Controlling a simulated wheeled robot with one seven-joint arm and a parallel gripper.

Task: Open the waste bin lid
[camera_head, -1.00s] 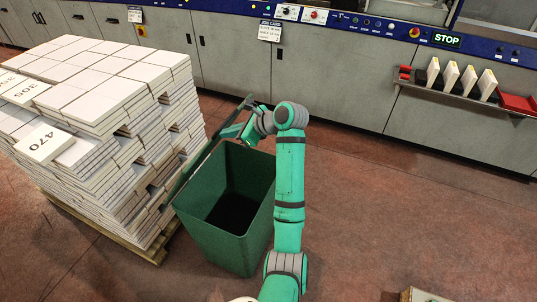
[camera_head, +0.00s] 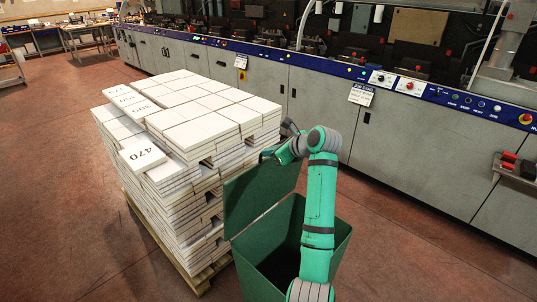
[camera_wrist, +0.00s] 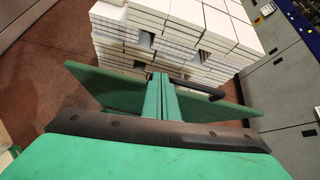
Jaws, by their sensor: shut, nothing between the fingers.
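The dark green waste bin (camera_head: 338,240) stands on the floor in the lower middle of the head view, its mouth uncovered. Its lid (camera_head: 258,200) is raised and stands steeply along the bin's left side, towards the stacked blocks. My gripper (camera_wrist: 161,76) is shut and empty, its fingers together in the wrist view. The lid (camera_wrist: 105,90) spreads behind and to both sides of the fingers there, with a dark bar (camera_wrist: 200,88) near the fingertips. In the head view my gripper (camera_head: 268,155) is at the lid's upper edge; whether it touches cannot be told.
A pallet (camera_head: 190,278) stacked with white blocks (camera_head: 200,120) stands close to the bin's left. Grey machine cabinets (camera_head: 310,100) run along the back. The red-brown floor (camera_head: 410,245) right of the bin is clear.

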